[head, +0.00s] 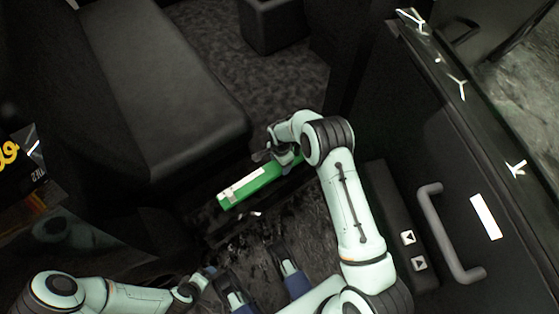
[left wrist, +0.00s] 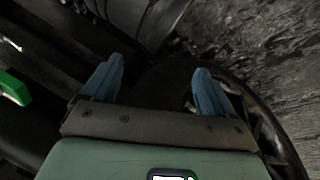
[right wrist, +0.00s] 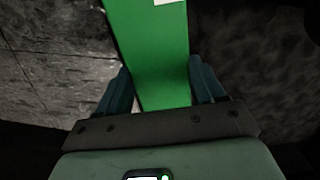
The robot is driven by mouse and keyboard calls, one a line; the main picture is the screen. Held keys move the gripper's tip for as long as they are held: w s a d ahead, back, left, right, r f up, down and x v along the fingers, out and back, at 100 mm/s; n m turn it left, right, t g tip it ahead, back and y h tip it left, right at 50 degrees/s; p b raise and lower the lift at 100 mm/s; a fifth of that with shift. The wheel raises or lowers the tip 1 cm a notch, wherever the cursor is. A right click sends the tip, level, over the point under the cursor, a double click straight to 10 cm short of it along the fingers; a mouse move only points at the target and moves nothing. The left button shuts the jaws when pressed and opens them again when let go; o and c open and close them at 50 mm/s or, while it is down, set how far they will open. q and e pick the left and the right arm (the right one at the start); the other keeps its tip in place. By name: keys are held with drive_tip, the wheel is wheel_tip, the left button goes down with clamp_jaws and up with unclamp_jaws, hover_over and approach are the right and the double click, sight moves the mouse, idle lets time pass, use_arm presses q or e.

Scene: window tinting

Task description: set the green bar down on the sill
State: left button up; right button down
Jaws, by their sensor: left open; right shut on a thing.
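The green bar (head: 250,187) is long and flat with a white label, and lies slanted in the middle of the head view. My right gripper (head: 284,157) is shut on its right end. In the right wrist view the green bar (right wrist: 148,50) runs up from between the fingers. The dark sill (head: 228,236) runs along the doorway's lower edge, just below the bar; I cannot tell whether they touch. My left gripper (left wrist: 156,72) is open and empty. The bar's end (left wrist: 14,87) shows at the left of the left wrist view.
A black seat (head: 165,85) fills the upper left, with carpeted floor beside it. The open door (head: 440,150) stands at the right, with a grey handle (head: 448,235) and a switch panel (head: 395,220). A dark box (head: 272,22) is at the top.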

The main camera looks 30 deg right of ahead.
drive_tip(key=shift+f+b, duration=0.35)
drive_tip(key=shift+f, duration=0.65)
use_arm(q)
drive_tip(key=shift+w+a+f+b, duration=0.25)
drive_tip(key=shift+a+f+b, duration=0.1)
drive_tip(key=shift+f, duration=0.4)
drive_tip(key=shift+w+a+f+b, duration=0.2)
drive_tip(key=shift+a+f+b, duration=0.15)
drive_tip(key=shift+f, duration=0.4)
use_arm(e)
drive_tip(key=shift+f, duration=0.7)
use_arm(q)
drive_tip(key=shift+f, duration=0.3)
use_arm(e)
drive_tip(key=shift+f, duration=0.4)
drive_tip(key=shift+c, duration=0.3)
unclamp_jaws()
drive_tip(key=shift+f, duration=0.1)
use_arm(q)
drive_tip(key=shift+s, duration=0.1)
